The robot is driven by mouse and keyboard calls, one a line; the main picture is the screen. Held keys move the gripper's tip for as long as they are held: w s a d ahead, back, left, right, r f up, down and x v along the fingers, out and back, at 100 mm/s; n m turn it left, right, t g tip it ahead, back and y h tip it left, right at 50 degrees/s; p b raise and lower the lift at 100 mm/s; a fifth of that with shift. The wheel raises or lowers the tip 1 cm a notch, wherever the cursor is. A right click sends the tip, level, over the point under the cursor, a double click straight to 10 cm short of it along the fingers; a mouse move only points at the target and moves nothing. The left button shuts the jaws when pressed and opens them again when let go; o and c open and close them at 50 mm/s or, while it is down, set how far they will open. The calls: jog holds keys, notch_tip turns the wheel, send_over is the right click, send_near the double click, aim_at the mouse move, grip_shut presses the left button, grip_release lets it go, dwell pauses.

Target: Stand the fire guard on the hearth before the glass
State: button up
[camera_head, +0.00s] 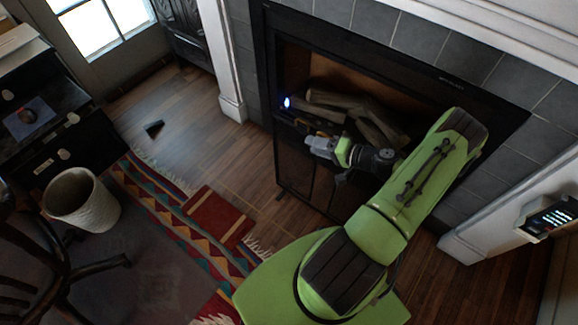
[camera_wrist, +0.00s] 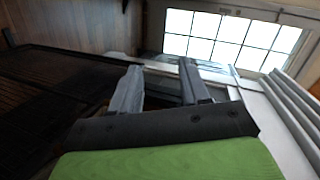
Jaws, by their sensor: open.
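The fire guard (camera_head: 298,168) is a dark, framed mesh panel. It stands upright on the floor in front of the fireplace, and a small foot shows at its lower left. My arm hides its right part. A dark mesh panel (camera_wrist: 45,95), which looks like the guard, fills the left of the wrist view. The fireplace glass (camera_head: 292,68) has a black surround, with logs behind it. My gripper (camera_head: 313,146) is by the guard's top edge. Its two fingers (camera_wrist: 160,68) are apart in the wrist view with nothing seen held. Contact with the guard cannot be told.
A patterned rug (camera_head: 165,205) with a red piece (camera_head: 213,215) lies left of my base. A woven bin (camera_head: 82,200) and a dark chair (camera_head: 45,250) stand further left. A small black wedge (camera_head: 153,127) lies on the wood floor, otherwise clear there. White pilasters (camera_head: 215,55) flank the fireplace.

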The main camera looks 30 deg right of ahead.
jog(key=a+r+n+g+h, duration=0.2)
jog(key=a+r+n+g, duration=0.75)
jog(key=a+r, duration=0.6)
jog(key=s+a+r+t+h, duration=0.1)
jog(key=s+a+r+h, duration=0.1)
jog(key=s+r, duration=0.4)
jog(key=s+a+r+t+h, duration=0.1)
jog(key=s+a+r+h, duration=0.1)
jog(key=s+a+r, duration=0.2)
jog(key=s+r, duration=0.3)
jog(key=s, duration=0.3)
jog(key=shift+s+a+r, duration=0.15)
jog(key=shift+s, duration=0.2)
jog(key=shift+n, duration=0.25)
